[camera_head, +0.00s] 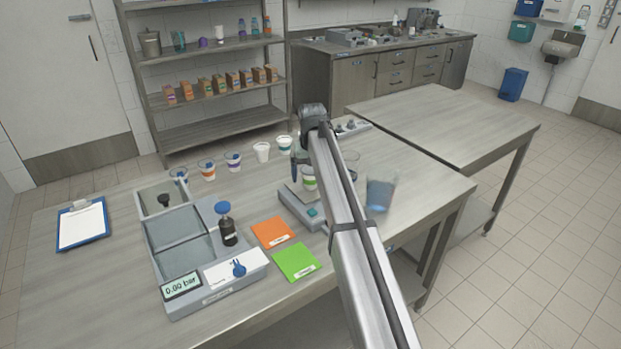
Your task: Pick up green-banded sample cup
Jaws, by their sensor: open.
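A white cup with a green band (309,180) stands on the grey scale-like device (292,206) near the middle of the table, just left of my arm. Another white cup with a teal-green band (285,144) stands in the back row. My gripper (300,163) points down at the far end of my arm, close above or beside the cup on the device. The arm hides part of the gripper, and the gap between fingers and cup cannot be judged. My gripper is open and no cup is visibly lifted.
Cups with orange (207,170) and purple (233,161) bands and a plain white cup (262,152) stand in the back row. A clear bluish jug (380,193) is right of my arm. A grey filler unit (200,255), orange card (272,232) and green card (296,262) lie left.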

